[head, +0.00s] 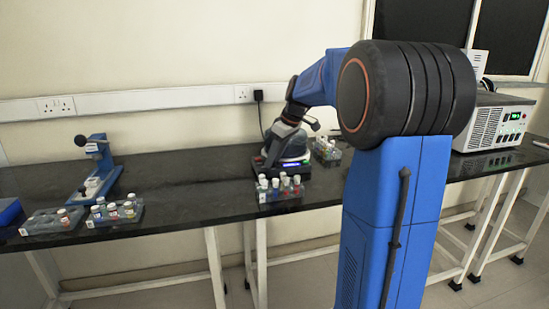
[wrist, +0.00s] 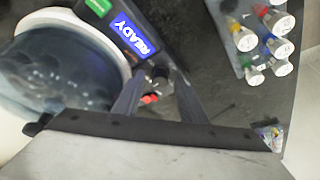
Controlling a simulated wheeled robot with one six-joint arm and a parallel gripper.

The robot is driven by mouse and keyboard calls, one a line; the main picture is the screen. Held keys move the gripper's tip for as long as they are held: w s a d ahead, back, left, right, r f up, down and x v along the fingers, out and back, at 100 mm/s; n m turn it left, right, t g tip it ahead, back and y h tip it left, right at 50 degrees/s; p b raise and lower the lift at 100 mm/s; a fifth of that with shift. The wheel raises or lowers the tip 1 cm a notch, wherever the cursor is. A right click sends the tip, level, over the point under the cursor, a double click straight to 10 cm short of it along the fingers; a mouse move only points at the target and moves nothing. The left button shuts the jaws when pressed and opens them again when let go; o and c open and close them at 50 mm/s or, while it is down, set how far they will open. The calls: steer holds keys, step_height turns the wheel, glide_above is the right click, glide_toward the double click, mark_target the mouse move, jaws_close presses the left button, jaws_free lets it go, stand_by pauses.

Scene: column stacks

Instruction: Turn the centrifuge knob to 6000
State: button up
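The centrifuge (head: 288,150) stands on the black bench, largely behind my arm in the head view. In the wrist view its pale rim and dark glossy lid (wrist: 60,70) fill the left side. Its front panel has a blue display (wrist: 131,36) reading READY and a green patch. The small dark knob (wrist: 159,73) lies between the tips of my gripper (wrist: 158,80). The two fingers stand apart, one on each side of it; firm contact cannot be made out. The knob's setting is not readable. A small red part (wrist: 150,99) shows between the fingers.
A rack of capped vials (head: 280,190) stands just in front of the centrifuge; its caps (wrist: 262,40) show at upper right in the wrist view. Another rack (head: 326,150) is behind to the right. A blue stand (head: 97,170) and more racks are at left. Bare bench lies between.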

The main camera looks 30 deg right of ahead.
jaws_close()
steer(key=shift+m, duration=0.3)
steer(key=m, duration=0.1)
steer(key=m+h, duration=0.1)
steer(key=m, duration=0.1)
steer(key=shift+a+m+t+h, duration=0.2)
steer(key=shift+m+t+h, duration=0.1)
steer(key=shift+t, duration=0.1)
steer(key=m+h, duration=0.1)
steer(key=m, duration=0.3)
steer(key=shift+a+m+h, duration=0.15)
steer(key=shift+m+h, duration=0.15)
steer(key=shift+h, duration=0.1)
steer(key=m, duration=0.2)
steer(key=m+g+h, duration=0.1)
steer(key=m, duration=0.1)
steer(key=shift+w+a+r+h, duration=0.1)
steer(key=shift+h, duration=0.2)
steer(key=shift+m+g+h, duration=0.3)
steer(key=shift+m, duration=0.95)
steer(key=shift+m+g+h, duration=0.3)
steer(key=shift+m, duration=0.95)
steer(key=shift+a, duration=0.1)
